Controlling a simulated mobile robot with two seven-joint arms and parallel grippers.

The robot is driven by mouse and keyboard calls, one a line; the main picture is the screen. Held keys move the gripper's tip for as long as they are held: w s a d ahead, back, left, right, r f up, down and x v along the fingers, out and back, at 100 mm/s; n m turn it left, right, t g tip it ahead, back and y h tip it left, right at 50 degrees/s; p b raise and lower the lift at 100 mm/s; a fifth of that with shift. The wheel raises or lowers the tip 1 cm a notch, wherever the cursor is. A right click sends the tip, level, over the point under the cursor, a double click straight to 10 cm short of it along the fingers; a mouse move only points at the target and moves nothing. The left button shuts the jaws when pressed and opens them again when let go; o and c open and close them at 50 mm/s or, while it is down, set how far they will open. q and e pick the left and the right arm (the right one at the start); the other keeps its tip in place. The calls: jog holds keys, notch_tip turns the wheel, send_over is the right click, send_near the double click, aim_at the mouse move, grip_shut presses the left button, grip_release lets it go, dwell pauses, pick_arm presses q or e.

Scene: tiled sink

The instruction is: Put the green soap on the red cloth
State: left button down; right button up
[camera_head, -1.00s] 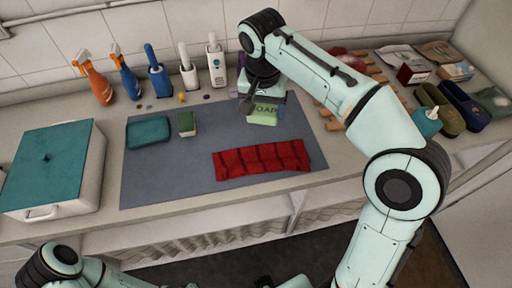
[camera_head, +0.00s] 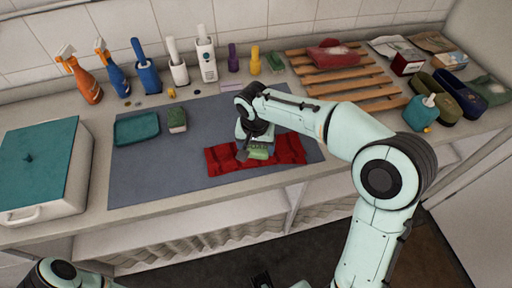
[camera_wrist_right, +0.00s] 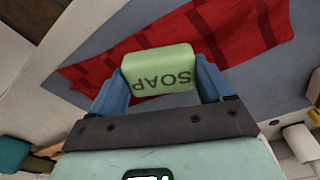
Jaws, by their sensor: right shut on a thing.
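The green soap (camera_head: 258,154) is held in my right gripper (camera_head: 250,150), over the middle of the red cloth (camera_head: 222,160) in the head view. In the right wrist view the soap (camera_wrist_right: 160,70), marked SOAP, sits between the two blue fingers of my right gripper (camera_wrist_right: 160,82). The red cloth (camera_wrist_right: 255,28) shows beyond and beside it there. I cannot tell whether the soap touches the cloth. The cloth lies on the grey mat (camera_head: 150,175). My left arm shows at the bottom left of the head view, but its gripper is not visible.
A white box with a teal lid (camera_head: 42,160) stands at left. Bottles and brushes line the wall. A wooden rack (camera_head: 345,85) and a teal dispenser (camera_head: 420,112) stand at right.

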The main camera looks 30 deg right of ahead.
jog(key=shift+f, duration=0.3)
jog(key=shift+f+b, duration=0.4)
jog(key=shift+f, duration=0.15)
jog(key=shift+f, duration=0.1)
jog(key=o, duration=1.1)
jog(key=shift+c, duration=0.2)
